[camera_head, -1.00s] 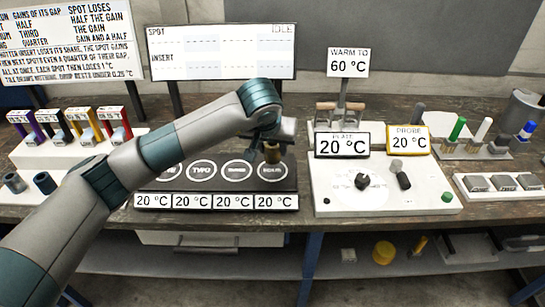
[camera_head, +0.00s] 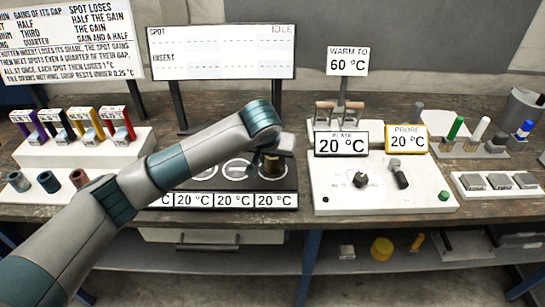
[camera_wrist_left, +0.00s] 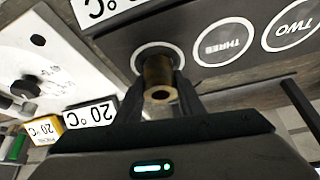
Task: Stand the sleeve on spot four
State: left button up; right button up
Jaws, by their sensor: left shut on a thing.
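The brass-coloured sleeve (camera_head: 271,166) is upright over spot four, the rightmost ring on the dark plate (camera_head: 285,185). My left gripper (camera_wrist_left: 159,88) is shut on the sleeve (camera_wrist_left: 159,72), with one finger on each side. The wrist view shows the sleeve's open end and the white ring of spot four (camera_wrist_left: 140,57) around its far end. I cannot tell whether the sleeve touches the plate. In the head view my left gripper (camera_head: 272,154) partly hides the sleeve. My right gripper is not in view.
Three other sleeves stand at the left, among them a brown one (camera_head: 79,178). A white control box (camera_head: 385,195) with knobs stands right of the plate. The spot display (camera_head: 222,52) stands behind. My left arm covers the plate's left part.

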pick_arm(q)
jog(key=shift+f, duration=0.1)
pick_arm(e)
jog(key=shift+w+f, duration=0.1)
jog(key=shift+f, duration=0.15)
pick_arm(q)
jog(key=o, duration=1.3)
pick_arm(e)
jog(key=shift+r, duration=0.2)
pick_arm(q)
jog(key=shift+r, duration=0.2)
jog(key=shift+s+r, duration=0.15)
jog(key=shift+r, duration=0.05)
jog(key=b+v, duration=0.2)
jog(key=v, duration=0.3)
jog(key=shift+s+r, duration=0.1)
jog(key=shift+r, duration=0.05)
jog(key=b+v, duration=0.1)
jog(key=v, duration=0.5)
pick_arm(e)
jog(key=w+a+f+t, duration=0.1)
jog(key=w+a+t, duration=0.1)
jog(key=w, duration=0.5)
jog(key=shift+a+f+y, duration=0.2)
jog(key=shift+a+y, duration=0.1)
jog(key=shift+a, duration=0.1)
